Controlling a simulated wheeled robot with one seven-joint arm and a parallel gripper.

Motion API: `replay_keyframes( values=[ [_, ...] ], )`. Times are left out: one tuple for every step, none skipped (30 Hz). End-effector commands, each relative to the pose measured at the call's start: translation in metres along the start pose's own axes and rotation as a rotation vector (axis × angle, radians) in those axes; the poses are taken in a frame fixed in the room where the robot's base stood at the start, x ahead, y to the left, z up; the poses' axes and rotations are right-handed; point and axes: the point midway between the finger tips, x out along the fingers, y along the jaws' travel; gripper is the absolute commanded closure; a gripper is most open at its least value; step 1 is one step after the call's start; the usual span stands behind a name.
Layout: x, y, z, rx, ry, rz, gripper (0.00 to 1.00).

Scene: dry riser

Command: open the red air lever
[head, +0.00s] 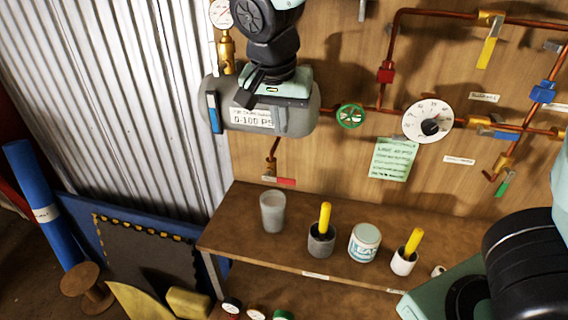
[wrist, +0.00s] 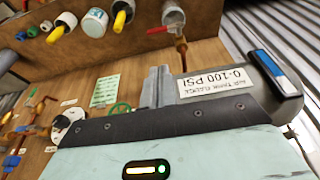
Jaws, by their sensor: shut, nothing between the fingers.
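The red lever (head: 286,181) sits at the lower end of a short copper pipe under the grey tank (head: 310,115), against the wooden wall. It lies roughly level, pointing right in the head view. In the wrist view, which is upside down, the red lever (wrist: 160,30) shows beside the pipe, partly against a cup. My gripper (head: 281,130) is shut and empty, pointing down in front of the tank. Its grey fingers (wrist: 163,70) are above the lever and apart from it. Whether they touch the tank I cannot tell.
Below is a wooden shelf (head: 225,238) with a cup (head: 272,212), a white tub (head: 364,242) and yellow-handled tools (head: 325,217). A green wheel valve (head: 351,116), a dial (head: 427,121) and copper pipes are to the right. Corrugated metal (head: 120,100) is on the left.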

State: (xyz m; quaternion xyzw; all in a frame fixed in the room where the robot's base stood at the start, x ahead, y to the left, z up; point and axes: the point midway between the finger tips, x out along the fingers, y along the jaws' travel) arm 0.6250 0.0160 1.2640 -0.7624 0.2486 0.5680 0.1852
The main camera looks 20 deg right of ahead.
Motion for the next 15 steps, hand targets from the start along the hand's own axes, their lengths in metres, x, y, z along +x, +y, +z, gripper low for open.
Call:
replay_keyframes(
  values=[
    [0.001,0.0,0.0,-0.001,-0.001,0.0,1.0],
    [0.001,0.0,0.001,-0.001,-0.001,0.0,1.0],
    [0.001,0.0,0.001,-0.001,-0.001,0.0,1.0],
    [0.001,0.0,0.001,-0.001,-0.001,0.0,1.0],
    [0.001,0.0,0.001,-0.002,-0.001,-0.001,1.0],
    [0.001,0.0,0.001,-0.002,-0.001,0.0,1.0],
    [0.002,0.0,0.001,-0.002,-0.002,0.0,1.0],
    [0.004,0.0,0.001,-0.002,-0.002,0.001,1.0],
    [0.006,0.0,0.001,-0.003,-0.003,0.002,1.0],
    [0.009,0.0,0.001,-0.003,-0.003,0.003,1.0],
    [0.012,0.0,0.001,-0.003,-0.003,0.003,1.0],
    [0.018,0.0,0.001,-0.003,-0.004,0.004,1.0],
    [0.022,0.001,0.001,-0.003,-0.004,0.005,1.0],
    [0.028,0.001,0.001,-0.004,-0.004,0.006,1.0],
    [0.035,0.001,0.001,-0.004,-0.004,0.007,1.0]
  ],
)
